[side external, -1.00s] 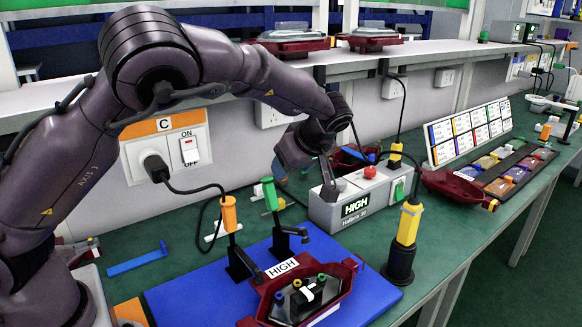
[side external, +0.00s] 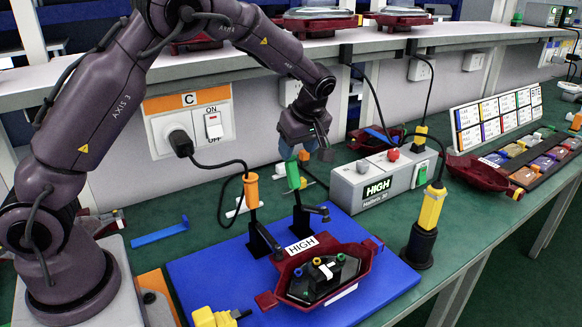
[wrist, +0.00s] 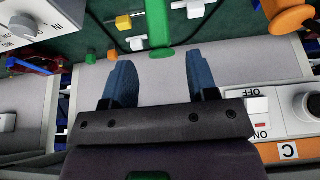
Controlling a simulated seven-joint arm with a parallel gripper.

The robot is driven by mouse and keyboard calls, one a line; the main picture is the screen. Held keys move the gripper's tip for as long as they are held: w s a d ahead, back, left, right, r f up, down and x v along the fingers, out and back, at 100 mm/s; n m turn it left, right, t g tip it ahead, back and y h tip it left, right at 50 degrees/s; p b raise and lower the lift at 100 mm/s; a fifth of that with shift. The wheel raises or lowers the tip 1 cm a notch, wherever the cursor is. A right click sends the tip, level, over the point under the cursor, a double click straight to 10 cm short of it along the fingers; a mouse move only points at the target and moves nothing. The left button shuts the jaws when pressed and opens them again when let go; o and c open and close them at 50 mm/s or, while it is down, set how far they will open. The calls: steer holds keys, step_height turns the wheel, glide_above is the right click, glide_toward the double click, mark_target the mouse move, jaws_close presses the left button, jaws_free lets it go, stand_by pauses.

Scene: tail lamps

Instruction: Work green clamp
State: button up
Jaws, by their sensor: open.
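The green clamp (side external: 293,178) stands on the blue board, its green handle upright and its black arm (side external: 317,210) reaching toward the red lamp. My gripper (side external: 303,154) is open and empty, its blue fingers close to the top of the green handle. In the wrist view, the green handle (wrist: 159,24) lies just beyond the gap between my open fingers (wrist: 161,78); contact is not visible. The red tail lamp (side external: 368,255), with several coloured terminals, lies on the blue board (side external: 205,272) beside the HIGH label.
An orange-handled clamp (side external: 252,192) stands left of the green one. A grey tester (side external: 380,185) reading HIGH is to the right, with a yellow-and-black probe (side external: 430,215) in front. The wall socket (side external: 190,125) and shelf (side external: 250,82) are behind.

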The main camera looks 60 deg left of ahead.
mark_target(293, 162)
steer(key=x, duration=0.7)
steer(key=shift+a+f, duration=0.1)
steer(key=shift+f, duration=0.05)
jaws_close()
